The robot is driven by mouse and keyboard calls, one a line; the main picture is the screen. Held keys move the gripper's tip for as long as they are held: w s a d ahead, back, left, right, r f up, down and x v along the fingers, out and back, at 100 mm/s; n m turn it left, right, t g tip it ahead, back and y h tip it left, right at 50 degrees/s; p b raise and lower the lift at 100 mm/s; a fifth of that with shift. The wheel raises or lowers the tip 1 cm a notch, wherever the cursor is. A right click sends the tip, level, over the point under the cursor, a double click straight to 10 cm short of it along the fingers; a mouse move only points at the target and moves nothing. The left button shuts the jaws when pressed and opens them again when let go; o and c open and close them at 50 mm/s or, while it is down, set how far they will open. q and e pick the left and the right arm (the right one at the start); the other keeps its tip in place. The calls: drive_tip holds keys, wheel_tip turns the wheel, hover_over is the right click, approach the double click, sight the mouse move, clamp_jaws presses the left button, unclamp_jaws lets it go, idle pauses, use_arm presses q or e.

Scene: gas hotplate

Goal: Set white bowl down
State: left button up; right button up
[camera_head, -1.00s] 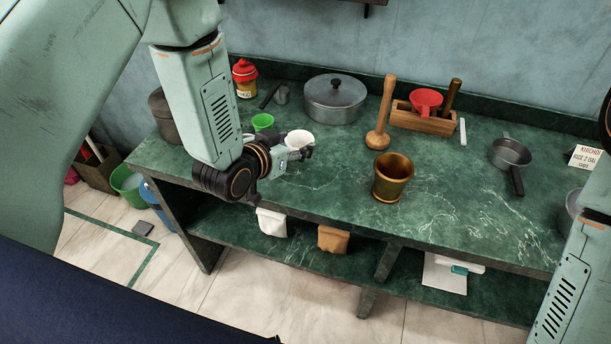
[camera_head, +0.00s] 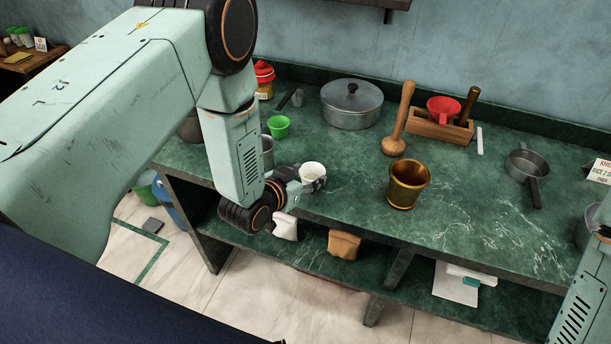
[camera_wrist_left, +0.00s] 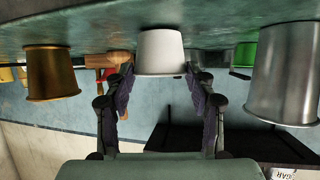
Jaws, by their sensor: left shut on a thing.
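The white bowl (camera_head: 312,170) is a small plain cup-like vessel, upright near the front left of the green marble counter (camera_head: 350,205). My left gripper (camera_head: 306,186) is shut on it from the front left. In the left wrist view, which is upside down, the white bowl (camera_wrist_left: 161,50) sits between the two fingers of the gripper (camera_wrist_left: 160,82). Its base is at or very close to the counter surface; I cannot tell whether it touches. My right gripper is out of view; only part of that arm shows at lower right.
A steel cup (camera_head: 267,152) and a green cup (camera_head: 278,127) stand behind left of the bowl. A brass mortar (camera_head: 408,184) stands to the right, with a wooden pestle (camera_head: 398,130) behind it. A lidded pot (camera_head: 351,105) is farther back. Counter between bowl and mortar is clear.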

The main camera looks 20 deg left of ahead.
use_arm(q)
drive_tip(key=shift+w+d+f, duration=0.1)
drive_tip(key=shift+f, duration=0.1)
drive_tip(key=o, duration=1)
drive_tip(key=shift+s+a+r, duration=0.15)
drive_tip(key=shift+s+a, duration=0.1)
drive_tip(key=shift+w+d, duration=0.2)
drive_tip(key=shift+r, duration=0.1)
drive_tip(key=v, duration=1.2)
drive_tip(key=shift+s+a+p, duration=0.1)
drive_tip(key=shift+a+p, duration=0.05)
drive_tip(key=shift+p, duration=0.2)
